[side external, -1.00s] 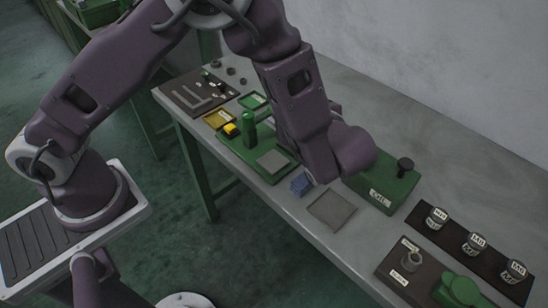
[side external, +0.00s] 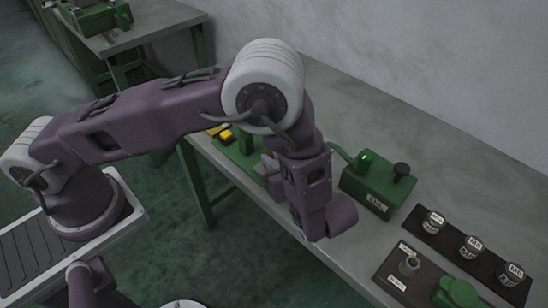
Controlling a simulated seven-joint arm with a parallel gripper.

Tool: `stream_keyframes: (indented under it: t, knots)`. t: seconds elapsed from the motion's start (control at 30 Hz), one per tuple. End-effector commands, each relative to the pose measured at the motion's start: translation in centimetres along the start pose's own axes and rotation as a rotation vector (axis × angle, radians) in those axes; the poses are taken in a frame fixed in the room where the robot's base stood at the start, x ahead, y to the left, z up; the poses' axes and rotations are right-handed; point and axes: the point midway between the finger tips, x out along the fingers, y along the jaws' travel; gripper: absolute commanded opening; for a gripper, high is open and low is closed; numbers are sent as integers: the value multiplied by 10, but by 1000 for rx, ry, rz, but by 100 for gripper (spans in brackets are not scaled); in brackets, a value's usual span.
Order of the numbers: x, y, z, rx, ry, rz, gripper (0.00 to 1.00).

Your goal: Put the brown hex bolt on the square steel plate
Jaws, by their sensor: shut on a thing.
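My forearm and wrist cover the middle of the bench in the side view. My gripper is hidden behind them, so neither its fingers nor what is between them shows. I cannot make out the brown hex bolt anywhere. The flat grey square that lay on the bench in the earlier frame, which may be the steel plate, is covered by my wrist.
The green machine (side external: 378,189) with a black knob stands right of my wrist. Several labelled cups stand on a dark strip (side external: 492,262) at the right. A dark board (side external: 389,268) with a cup lies at the front right. The bench behind is clear.

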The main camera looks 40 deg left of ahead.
Motion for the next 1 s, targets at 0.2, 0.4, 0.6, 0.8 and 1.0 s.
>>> stream_keyframes:
  t: [0.2, 0.4, 0.6, 0.8, 1.0]
  knots:
    - [0, 0, 1, 0, 0, 0, 37]
    - [0, 0, 1, 0, 0, 0, 37]
    - [-20, 1, -2, -1, -4, 5, 37]
    - [-76, 1, -1, -1, -4, 3, 37]
    - [-113, 0, -2, -1, -2, 1, 37]
